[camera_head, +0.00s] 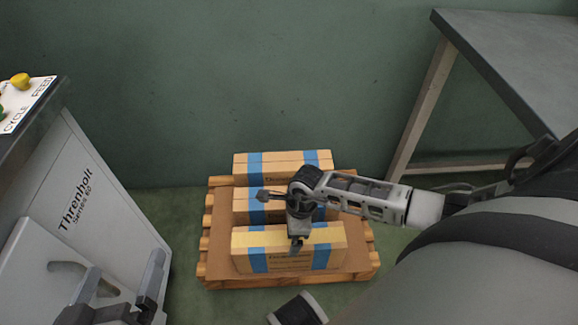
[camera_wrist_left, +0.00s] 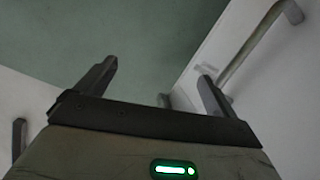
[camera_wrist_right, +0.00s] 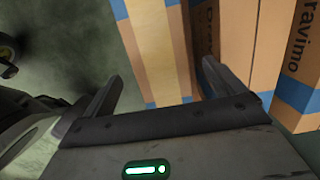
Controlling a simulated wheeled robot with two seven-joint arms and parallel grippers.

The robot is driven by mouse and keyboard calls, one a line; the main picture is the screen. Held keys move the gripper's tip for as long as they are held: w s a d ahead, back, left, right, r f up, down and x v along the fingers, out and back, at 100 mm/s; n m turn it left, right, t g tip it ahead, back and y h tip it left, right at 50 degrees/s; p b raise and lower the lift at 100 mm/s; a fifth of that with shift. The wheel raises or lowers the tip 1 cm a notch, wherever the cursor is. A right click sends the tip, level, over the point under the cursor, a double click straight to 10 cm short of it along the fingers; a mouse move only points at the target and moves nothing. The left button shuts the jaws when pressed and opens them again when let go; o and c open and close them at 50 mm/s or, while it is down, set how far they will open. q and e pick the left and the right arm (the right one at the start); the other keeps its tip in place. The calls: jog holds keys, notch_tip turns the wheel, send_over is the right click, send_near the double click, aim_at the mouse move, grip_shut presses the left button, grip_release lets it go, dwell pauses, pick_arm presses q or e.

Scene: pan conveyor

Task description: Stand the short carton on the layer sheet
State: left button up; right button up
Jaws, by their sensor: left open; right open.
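Several cartons with blue tape bands are on a brown layer sheet (camera_head: 221,225) in the head view: a back carton (camera_head: 276,166), a middle carton (camera_head: 241,207) and a front carton (camera_head: 291,263). I cannot tell which is the short one. My right gripper (camera_head: 296,247) is open over the front carton and hides part of it. In the right wrist view a taped carton (camera_wrist_right: 155,50) lies beyond and between the open fingers; contact cannot be told. My left gripper (camera_head: 122,285) is open and empty at the lower left, beside the grey machine.
The layer sheet lies on a wooden pallet (camera_head: 216,281) on the green floor. A grey-white machine (camera_head: 95,190) with a handle stands left, and a grey table (camera_head: 510,60) stands right. Green floor is free left of the pallet.

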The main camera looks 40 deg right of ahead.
pick_arm(q)
jog(key=shift+s+a+f+m+y+p, duration=0.15)
jog(key=shift+a+m+y+p, duration=0.15)
jog(key=shift+p, duration=0.15)
pick_arm(e)
jog(key=shift+s+d+r, duration=0.1)
jog(key=shift+d+r, duration=0.05)
jog(key=shift+r, duration=0.8)
jog(key=shift+s+d+r, duration=0.1)
jog(key=shift+r, duration=0.85)
